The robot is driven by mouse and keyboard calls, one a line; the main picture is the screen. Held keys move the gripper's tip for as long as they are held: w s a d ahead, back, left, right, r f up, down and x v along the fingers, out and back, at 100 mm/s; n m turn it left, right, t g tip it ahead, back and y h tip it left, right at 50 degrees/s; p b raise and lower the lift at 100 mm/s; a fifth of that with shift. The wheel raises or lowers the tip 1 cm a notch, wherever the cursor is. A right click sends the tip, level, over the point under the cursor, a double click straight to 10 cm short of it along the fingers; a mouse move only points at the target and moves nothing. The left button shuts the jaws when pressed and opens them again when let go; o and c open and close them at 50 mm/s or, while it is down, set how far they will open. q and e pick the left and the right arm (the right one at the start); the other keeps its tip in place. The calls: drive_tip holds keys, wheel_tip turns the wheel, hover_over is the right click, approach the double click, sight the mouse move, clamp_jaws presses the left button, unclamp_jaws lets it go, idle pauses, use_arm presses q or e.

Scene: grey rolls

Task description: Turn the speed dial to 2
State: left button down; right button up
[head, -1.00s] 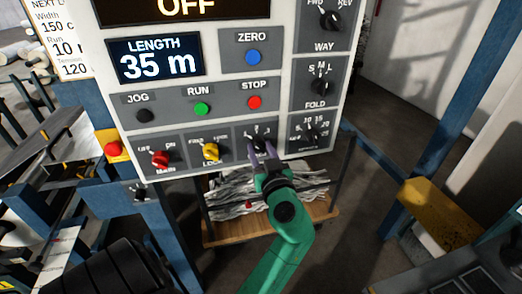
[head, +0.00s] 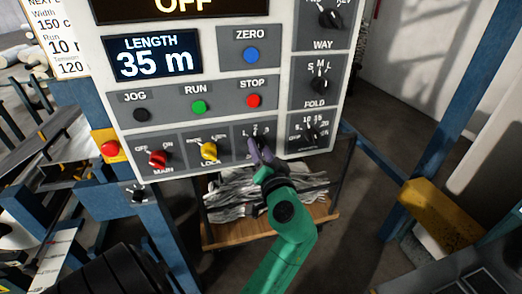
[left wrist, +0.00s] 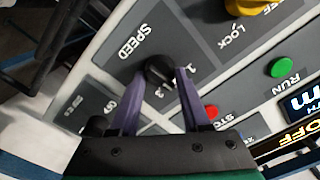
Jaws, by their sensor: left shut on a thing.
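The speed dial (left wrist: 160,70) is a black knob on a dark grey plate marked SPEED, with small numbers beside it, in the left wrist view. My left gripper (left wrist: 161,76) has one purple finger on each side of the knob and is shut on it. In the head view my left gripper (head: 257,146) reaches up from below to the lower row of the panel, and its fingers cover most of the dial and part of its numbers. I cannot read which number the dial points at. My right gripper is not in view.
The control panel (head: 215,123) also carries a red main switch (head: 158,159), a yellow lock switch (head: 209,151), push buttons and a black knob (head: 311,132) close to the right. A wooden cart (head: 225,239) with grey rolls stands below.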

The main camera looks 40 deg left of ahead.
use_arm(q)
drive_tip(key=shift+r+m, duration=0.1)
drive_tip(key=shift+m, duration=0.4)
